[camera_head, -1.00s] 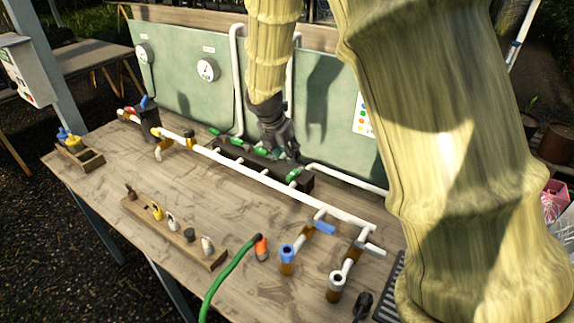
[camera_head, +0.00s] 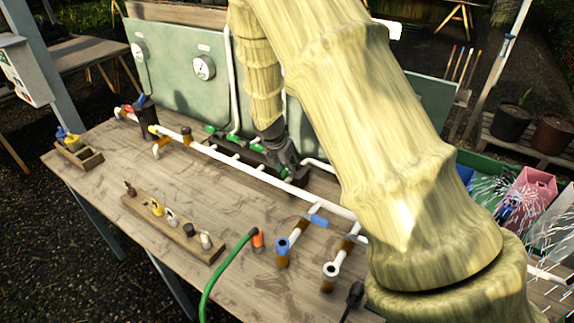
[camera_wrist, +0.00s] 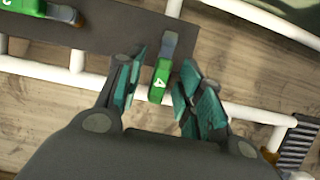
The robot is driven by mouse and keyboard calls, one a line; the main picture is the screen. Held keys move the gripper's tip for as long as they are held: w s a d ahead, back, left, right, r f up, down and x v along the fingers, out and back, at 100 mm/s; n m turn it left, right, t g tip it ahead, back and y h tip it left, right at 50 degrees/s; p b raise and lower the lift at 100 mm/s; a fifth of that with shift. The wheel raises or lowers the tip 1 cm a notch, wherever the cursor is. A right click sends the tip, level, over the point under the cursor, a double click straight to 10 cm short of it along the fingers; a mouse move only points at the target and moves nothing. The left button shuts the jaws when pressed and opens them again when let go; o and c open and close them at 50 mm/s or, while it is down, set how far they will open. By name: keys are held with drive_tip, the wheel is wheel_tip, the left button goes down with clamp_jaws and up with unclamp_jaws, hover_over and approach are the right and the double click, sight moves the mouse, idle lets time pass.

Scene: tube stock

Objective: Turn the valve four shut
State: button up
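Valve four (camera_wrist: 160,82) has a green lever marked 4 with a grey end, on a dark manifold (camera_wrist: 120,35). In the wrist view my gripper (camera_wrist: 163,68) is open, with one teal-padded finger on each side of the lever. Gaps show between the fingers and the lever. In the head view my gripper (camera_head: 285,162) points down at the right end of the manifold and hides valve four.
Another green valve lever (camera_wrist: 25,6) is at the wrist view's upper left. White pipes (camera_head: 270,178) cross the bench beside the manifold. A green panel with gauges (camera_head: 204,67) stands behind. White spray shows near a pink bin (camera_head: 530,190) at the right.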

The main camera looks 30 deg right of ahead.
drive_tip(key=shift+s+d+f, duration=0.1)
drive_tip(key=shift+f, duration=0.1)
clamp_jaws()
